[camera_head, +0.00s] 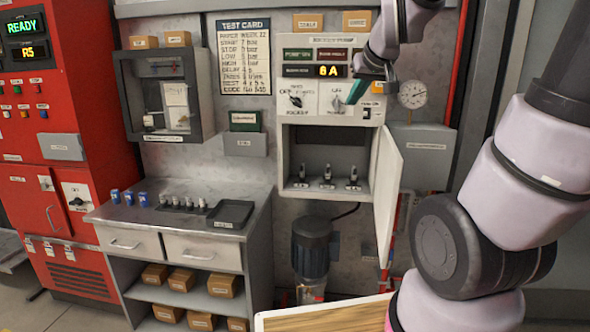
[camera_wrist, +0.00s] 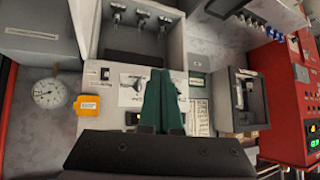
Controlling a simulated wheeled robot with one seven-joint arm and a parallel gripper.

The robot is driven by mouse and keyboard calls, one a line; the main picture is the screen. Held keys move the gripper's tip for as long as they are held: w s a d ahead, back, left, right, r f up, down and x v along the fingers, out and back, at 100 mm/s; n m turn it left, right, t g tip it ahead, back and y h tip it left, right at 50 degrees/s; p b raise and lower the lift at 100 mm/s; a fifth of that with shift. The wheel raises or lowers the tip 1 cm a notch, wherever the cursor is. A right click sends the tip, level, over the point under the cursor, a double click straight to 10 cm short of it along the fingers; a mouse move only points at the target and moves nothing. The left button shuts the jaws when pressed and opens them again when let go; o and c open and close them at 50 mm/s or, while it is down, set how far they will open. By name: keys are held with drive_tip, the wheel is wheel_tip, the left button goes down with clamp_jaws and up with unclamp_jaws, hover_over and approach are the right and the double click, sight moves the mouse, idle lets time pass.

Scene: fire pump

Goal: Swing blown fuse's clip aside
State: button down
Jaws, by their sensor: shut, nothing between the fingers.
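The grey pump cabinet (camera_head: 283,133) on the wall has a lower compartment with three small upright fuse holders (camera_head: 327,174) in a row. The holders also show at the top of the wrist view (camera_wrist: 141,20), which looks upside down. I cannot tell which fuse is blown or how its clip sits. The cabinet door (camera_head: 387,190) hangs open to the right. My gripper (camera_head: 356,92) is shut and empty, its teal fingers in front of the upper control panel, above and apart from the fuse holders. The fingers (camera_wrist: 158,85) hide part of the panel in the wrist view.
A display on the panel (camera_head: 331,71) reads "6A". A pressure gauge (camera_head: 413,95) is on the right wall. On the left, a workbench (camera_head: 130,217) bears blue cylinders, small fuse-like parts and a black tray (camera_head: 230,213). A red cabinet (camera_head: 60,130) stands at far left.

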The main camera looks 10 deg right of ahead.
drive_tip(key=w+f+n+t, duration=0.2)
drive_tip(key=w+f+n, duration=0.3)
drive_tip(key=w, duration=0.7)
drive_tip(key=w+f+n+t, duration=0.25)
drive_tip(key=w+f, duration=0.45)
drive_tip(key=w, duration=0.5)
drive_tip(key=w+a+f+n+t, duration=0.2)
drive_tip(key=w+f+n, duration=0.35)
drive_tip(key=f, duration=0.35)
drive_tip(key=n+t+y, duration=0.2)
drive_tip(key=n, duration=0.5)
approach(302, 168)
drive_tip(key=shift+s+a, duration=0.7)
drive_tip(key=shift+a, duration=0.1)
drive_tip(key=shift+r, duration=0.1)
drive_tip(key=w, duration=0.3)
drive_tip(key=w+a, duration=0.1)
drive_tip(key=w, duration=0.6)
drive_tip(key=shift+a, duration=0.4)
drive_tip(key=shift+s+d+y, duration=0.1)
drive_tip(key=shift+d+y, duration=0.05)
drive_tip(key=shift+y, duration=0.15)
